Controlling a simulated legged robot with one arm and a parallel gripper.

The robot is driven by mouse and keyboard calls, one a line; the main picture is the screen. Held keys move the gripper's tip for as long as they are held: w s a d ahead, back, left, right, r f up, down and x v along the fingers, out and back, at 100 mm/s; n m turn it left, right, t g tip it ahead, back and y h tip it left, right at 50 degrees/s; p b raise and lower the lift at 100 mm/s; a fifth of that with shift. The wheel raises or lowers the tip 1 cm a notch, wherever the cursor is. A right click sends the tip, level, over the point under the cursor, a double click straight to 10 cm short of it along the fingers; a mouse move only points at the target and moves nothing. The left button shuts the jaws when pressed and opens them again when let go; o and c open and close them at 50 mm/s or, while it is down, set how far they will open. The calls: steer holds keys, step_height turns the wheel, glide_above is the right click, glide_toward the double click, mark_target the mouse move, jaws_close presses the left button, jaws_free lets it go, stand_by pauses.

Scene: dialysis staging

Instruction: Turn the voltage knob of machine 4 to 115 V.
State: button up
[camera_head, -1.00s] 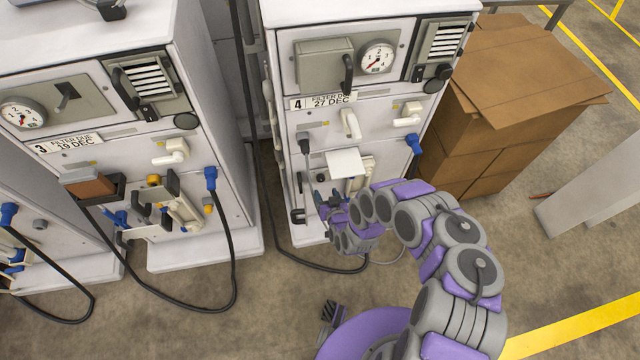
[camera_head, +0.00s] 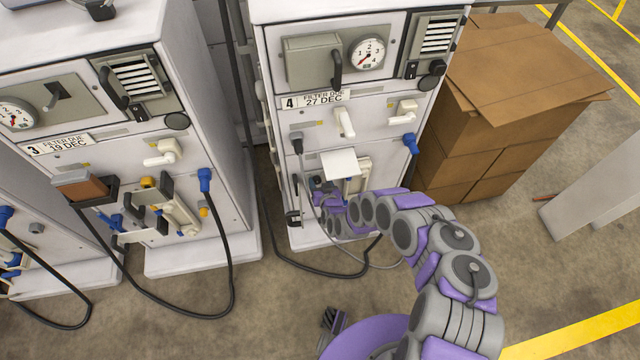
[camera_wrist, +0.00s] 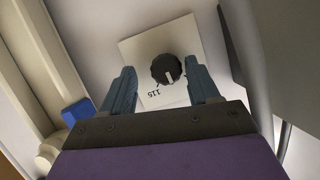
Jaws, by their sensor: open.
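Machine 4 (camera_head: 375,105) stands at the centre of the head view, marked with a "4" label. My gripper (camera_head: 322,192) is at its lower front, below a small white shelf-like plate (camera_head: 340,163), and the knob is hidden there. In the wrist view, the round black voltage knob (camera_wrist: 166,69) sits on a white square plate (camera_wrist: 139,48). Its white mark points down in the picture, to the right of the printed, upside-down "115" and its tick. My gripper (camera_wrist: 159,65) is open, one finger on each side of the knob; contact is not visible.
Machine 3 (camera_head: 105,130) stands to the left, with a black hose looping to the floor. Cardboard boxes (camera_head: 510,100) stand right of machine 4. A blue part (camera_wrist: 78,110) shows left of my fingers in the wrist view. The floor in front is mostly clear.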

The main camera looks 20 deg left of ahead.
steer(key=shift+a+f, duration=0.3)
steer(key=shift+a, duration=0.4)
steer(key=c, duration=0.5)
steer(key=shift+d+r, duration=0.1)
steer(key=shift+d, duration=0.15)
steer(key=c, duration=0.5)
steer(key=shift+c, duration=0.2)
steer(key=m+y, duration=0.1)
steer(key=m, duration=0.1)
steer(key=shift+d+m+g+y, duration=0.1)
steer(key=shift+m+g+y, duration=0.2)
steer(key=shift+m+g, duration=0.1)
steer(key=shift+m+y, duration=0.7)
steer(key=shift+m, duration=0.3)
steer(key=shift+d+m, duration=0.1)
steer(key=shift+m, duration=0.3)
steer(key=shift+w+d+m+y, duration=0.1)
steer(key=shift+m+y, duration=0.2)
steer(key=shift+y, duration=0.1)
